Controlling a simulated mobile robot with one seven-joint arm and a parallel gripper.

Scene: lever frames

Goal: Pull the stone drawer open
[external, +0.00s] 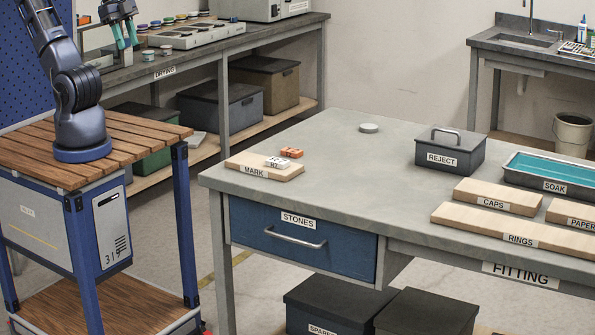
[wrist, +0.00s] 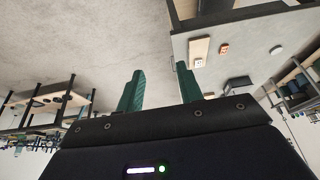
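The stone drawer (external: 300,244) is a blue front under the left end of the grey table, labelled STONES, with a silver bar handle (external: 295,238). It looks shut, flush with the table frame. My gripper (external: 125,37) is up at the top left in the external view, above my base and well apart from the drawer. Its two teal fingers also show in the wrist view (wrist: 160,88), spread apart with nothing between them. The drawer's handle cannot be made out in the wrist view.
Dark bins (external: 335,305) stand below. Floor is clear between my base and the table.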

